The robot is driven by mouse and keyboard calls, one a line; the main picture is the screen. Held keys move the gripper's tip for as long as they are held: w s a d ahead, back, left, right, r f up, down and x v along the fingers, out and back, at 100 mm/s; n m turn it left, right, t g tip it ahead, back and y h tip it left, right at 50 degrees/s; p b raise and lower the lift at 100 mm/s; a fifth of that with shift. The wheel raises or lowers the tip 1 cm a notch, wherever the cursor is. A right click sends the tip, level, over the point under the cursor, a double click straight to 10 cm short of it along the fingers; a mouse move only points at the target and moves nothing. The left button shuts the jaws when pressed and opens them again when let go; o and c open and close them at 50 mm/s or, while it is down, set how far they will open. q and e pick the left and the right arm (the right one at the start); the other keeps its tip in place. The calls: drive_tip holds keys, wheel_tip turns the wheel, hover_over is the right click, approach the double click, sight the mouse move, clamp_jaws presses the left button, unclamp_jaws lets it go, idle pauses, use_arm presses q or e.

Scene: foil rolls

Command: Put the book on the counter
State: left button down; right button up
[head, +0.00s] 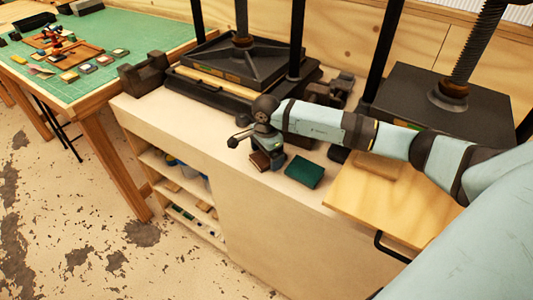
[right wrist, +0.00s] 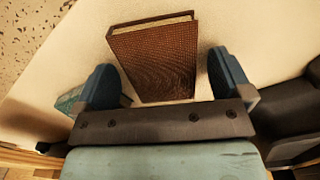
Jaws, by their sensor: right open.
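A brown book (head: 260,161) stands on the pale counter (head: 165,112) near its front edge. In the right wrist view the brown book (right wrist: 155,58) shows its textured cover and pale page edge. My right gripper (head: 255,150) is over the brown book. In the right wrist view its two dark blue fingers (right wrist: 165,85) are open, one on each side of the book, with gaps between them and it. A green book (head: 304,172) lies on the counter just right of the gripper; part of it shows at the left of the right wrist view (right wrist: 70,99). My left gripper is out of view.
A black press (head: 240,58) stands behind the gripper, and another press (head: 450,95) stands at right. A wooden board (head: 385,205) is right of the green book. Shelves (head: 180,190) are under the counter. A green-topped table (head: 110,45) is at left.

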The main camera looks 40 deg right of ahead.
wheel_tip(320, 180, up, 12)
drive_tip(key=b, duration=0.1)
idle(0.6)
